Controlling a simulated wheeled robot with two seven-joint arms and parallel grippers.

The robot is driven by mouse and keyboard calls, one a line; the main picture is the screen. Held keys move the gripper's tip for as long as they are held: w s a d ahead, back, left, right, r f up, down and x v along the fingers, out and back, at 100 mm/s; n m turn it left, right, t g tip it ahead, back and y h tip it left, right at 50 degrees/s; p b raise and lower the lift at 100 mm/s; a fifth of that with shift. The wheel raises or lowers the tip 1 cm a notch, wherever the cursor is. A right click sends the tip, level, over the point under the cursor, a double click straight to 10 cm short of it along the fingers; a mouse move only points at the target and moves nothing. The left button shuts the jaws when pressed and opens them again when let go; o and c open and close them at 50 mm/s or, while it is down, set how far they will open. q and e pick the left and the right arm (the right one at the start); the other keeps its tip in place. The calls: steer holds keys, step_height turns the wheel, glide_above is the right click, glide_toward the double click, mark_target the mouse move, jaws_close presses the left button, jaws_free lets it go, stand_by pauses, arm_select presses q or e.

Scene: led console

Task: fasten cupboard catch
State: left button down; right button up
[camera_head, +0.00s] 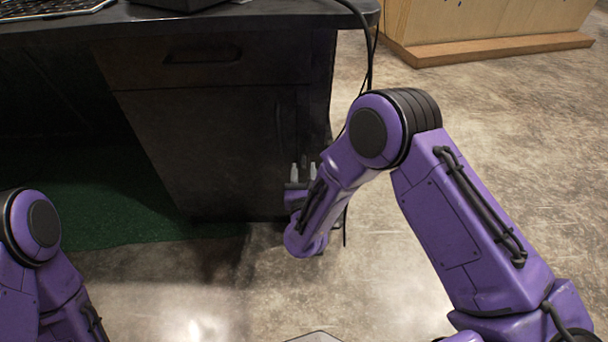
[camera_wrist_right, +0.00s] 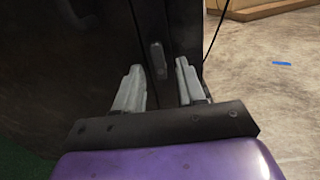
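The dark cupboard (camera_head: 200,140) stands under the desk top, with a drawer above and a door below. A small grey catch (camera_wrist_right: 157,60) sits near the door's right edge in the right wrist view. My right gripper (camera_head: 304,170) is at the cupboard's lower right. In the right wrist view its two grey fingers (camera_wrist_right: 160,82) are apart, with nothing between them, and the catch shows just beyond the gap. I cannot tell whether the catch is turned across the door edge. My left arm shows at the lower left of the head view, but its gripper is out of view.
The black desk top (camera_head: 250,22) overhangs the cupboard, with a keyboard (camera_head: 50,8) on it. A black cable (camera_head: 370,55) hangs down the right side. A green mat (camera_head: 110,212) lies left. A wooden unit (camera_head: 480,30) stands back right; the floor between is clear.

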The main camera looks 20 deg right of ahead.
steer(key=shift+w, duration=0.2)
jaws_close()
arm_select(q)
steer(key=shift+s, duration=0.1)
steer(key=shift+r, duration=0.1)
arm_select(e)
steer(key=shift+r+n, duration=0.1)
steer(key=shift+n, duration=0.2)
steer(key=n+p, duration=0.2)
steer(key=n, duration=0.2)
steer(key=shift+p, duration=0.4)
steer(key=n+p, duration=0.1)
steer(key=n, duration=0.3)
steer(key=shift+p, duration=0.3)
steer(key=n+p, duration=0.2)
steer(key=n, duration=0.2)
arm_select(q)
steer(key=w+r+n+t+y+p, duration=0.1)
steer(key=w+r+n+t+y, duration=0.1)
steer(key=r, duration=0.5)
steer(key=shift+w+a+n+t, duration=0.4)
steer(key=shift+w+n+t, duration=0.35)
steer(key=shift+w, duration=0.5)
arm_select(e)
steer(key=n, duration=0.5)
steer(key=shift+f, duration=0.25)
steer(key=shift+n, duration=0.3)
